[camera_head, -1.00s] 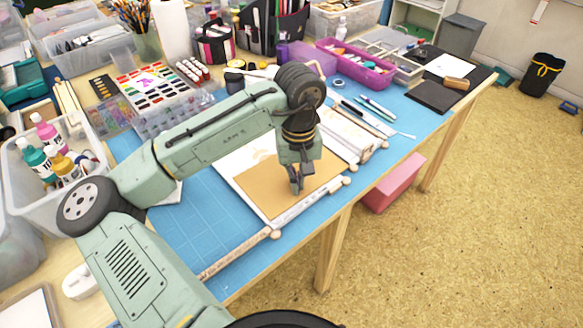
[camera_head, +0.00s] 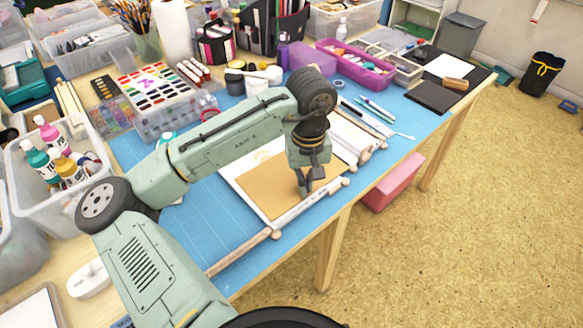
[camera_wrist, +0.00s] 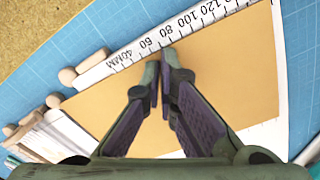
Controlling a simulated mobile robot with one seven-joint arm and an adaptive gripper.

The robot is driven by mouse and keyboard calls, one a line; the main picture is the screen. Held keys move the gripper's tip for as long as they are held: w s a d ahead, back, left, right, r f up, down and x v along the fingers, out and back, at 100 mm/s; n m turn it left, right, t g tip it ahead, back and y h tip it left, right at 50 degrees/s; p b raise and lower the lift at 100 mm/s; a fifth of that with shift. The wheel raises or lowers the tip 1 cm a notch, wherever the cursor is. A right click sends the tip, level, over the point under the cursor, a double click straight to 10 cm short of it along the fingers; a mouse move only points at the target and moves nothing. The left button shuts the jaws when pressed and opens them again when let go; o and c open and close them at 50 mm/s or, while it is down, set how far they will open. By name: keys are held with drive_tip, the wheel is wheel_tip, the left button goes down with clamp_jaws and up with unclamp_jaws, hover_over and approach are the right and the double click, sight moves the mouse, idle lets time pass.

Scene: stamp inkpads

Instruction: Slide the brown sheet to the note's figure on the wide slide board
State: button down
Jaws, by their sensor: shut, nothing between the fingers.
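The brown sheet (camera_head: 270,190) lies flat on the white slide board (camera_head: 238,186), against a pale rail with a printed scale (camera_head: 305,207). In the wrist view the brown sheet (camera_wrist: 235,70) lies under my gripper, and the scale (camera_wrist: 190,28) reads from 40MM up to about 120. My gripper (camera_head: 303,191) is shut and empty, pointing down at the sheet near the scale. Its fingertips (camera_wrist: 161,62) are near the 60 to 80 marks; whether they touch the sheet is unclear. I cannot make out the note's figure.
A blue mat (camera_head: 180,238) surrounds the board. More wooden-ended boards (camera_head: 358,138) lie to its right, beside pens (camera_head: 370,108). A tub of paint bottles (camera_head: 50,195) stands at the left, a purple tray (camera_head: 355,65) behind. The table edge is close in front.

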drive_tip(key=shift+s+d, duration=0.2)
drive_tip(key=shift+d, duration=0.05)
